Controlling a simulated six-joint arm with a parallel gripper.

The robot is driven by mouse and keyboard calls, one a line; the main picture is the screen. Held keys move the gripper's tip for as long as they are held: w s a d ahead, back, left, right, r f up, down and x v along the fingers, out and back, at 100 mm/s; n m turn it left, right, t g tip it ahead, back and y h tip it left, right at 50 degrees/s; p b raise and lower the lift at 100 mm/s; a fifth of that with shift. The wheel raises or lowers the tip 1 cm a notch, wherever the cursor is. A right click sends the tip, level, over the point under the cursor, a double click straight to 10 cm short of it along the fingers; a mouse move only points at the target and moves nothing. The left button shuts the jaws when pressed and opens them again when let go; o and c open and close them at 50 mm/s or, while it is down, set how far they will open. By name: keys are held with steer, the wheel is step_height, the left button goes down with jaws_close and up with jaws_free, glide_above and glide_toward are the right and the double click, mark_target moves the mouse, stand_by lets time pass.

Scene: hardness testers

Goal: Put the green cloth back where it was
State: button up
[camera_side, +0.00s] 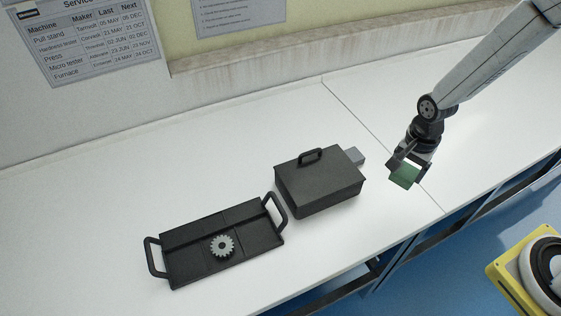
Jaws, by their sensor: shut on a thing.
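The green cloth (404,177) is a small folded-looking green piece held between the fingers of my gripper (407,172). My gripper is shut on it, to the right of the dark box, and appears to be above the white bench. I cannot tell exactly how high it is.
A dark lidded box (320,183) with a top handle stands mid-bench, a grey block (354,156) at its far right. A black two-handled tray (185,237) holding a metal gear (222,245) lies to its left. The white bench (100,190) is clear behind them; its front edge is close.

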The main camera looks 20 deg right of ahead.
steer(key=w+f, duration=0.2)
steer(key=w, duration=0.1)
steer(key=w+f, duration=0.2)
steer(key=w, duration=0.1)
steer(key=w+f, duration=0.3)
steer(key=shift+w, duration=0.1)
steer(key=shift+w+a+f, duration=0.1)
steer(key=shift+w+f, duration=0.3)
steer(key=shift+w+f, duration=0.25)
steer(key=shift+f, duration=1.6)
steer(key=o, duration=0.9)
steer(key=shift+f, duration=0.15)
steer(key=shift+o, duration=0.2)
